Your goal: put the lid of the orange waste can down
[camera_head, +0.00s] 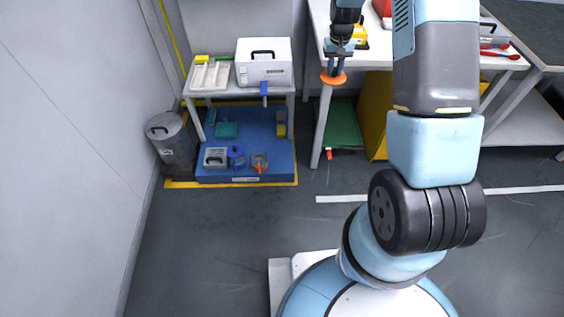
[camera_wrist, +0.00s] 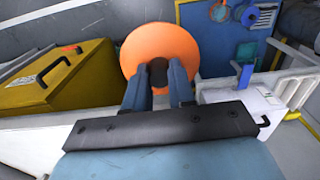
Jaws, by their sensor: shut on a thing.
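The orange lid (camera_head: 334,78) is a round disc hanging from my gripper (camera_head: 336,68), in the air by the left front corner of the white table. In the wrist view the lid (camera_wrist: 160,40) faces the camera, with a dark knob (camera_wrist: 157,74) between the two fingers. My gripper (camera_wrist: 158,82) is shut on this knob. I see no orange waste can body in either view; the lid or the arm may hide it.
A white table (camera_head: 318,18) stands at the back, with a yellow item (camera_head: 360,38) on it. A grey lidded can (camera_head: 171,140) stands at left beside a small table (camera_head: 222,92) and a blue floor mat (camera_head: 216,132). The grey floor (camera_head: 220,240) in front is clear.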

